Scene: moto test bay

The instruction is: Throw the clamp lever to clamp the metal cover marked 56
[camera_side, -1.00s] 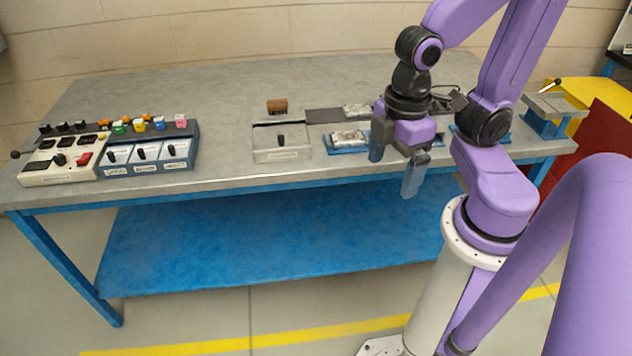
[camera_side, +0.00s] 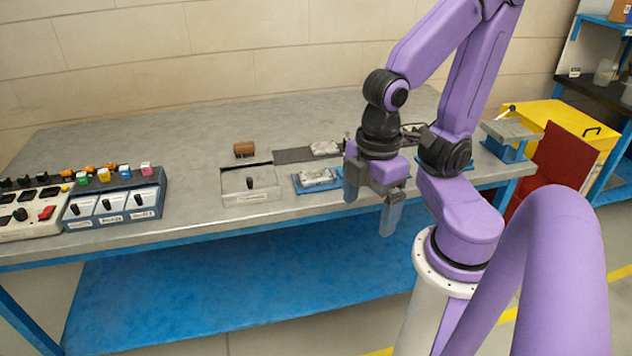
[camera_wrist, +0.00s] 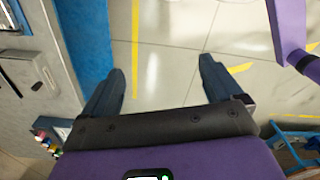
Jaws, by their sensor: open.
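My gripper (camera_side: 371,203) is open and empty, in front of the bench's front edge, fingers pointing down. In the wrist view my gripper (camera_wrist: 162,70) has its two fingers spread over bare floor. A silver metal part (camera_side: 318,178) lies in a blue tray (camera_side: 300,188) left of my gripper. Another silver metal part (camera_side: 325,148) lies behind it on a dark strip (camera_side: 290,156). I cannot read a 56 on either. A lever with a pale tip (camera_side: 508,110) rises from a grey block on a blue stand (camera_side: 506,153) at the bench's right end. My arm hides part of the bench.
A grey box with a black knob (camera_side: 250,185) stands left of the tray, a brown block (camera_side: 244,149) behind it. Switch panels (camera_side: 115,203) with coloured knobs fill the left end. A yellow cabinet (camera_side: 570,140) and red panel (camera_side: 560,160) stand at right. The back of the bench is clear.

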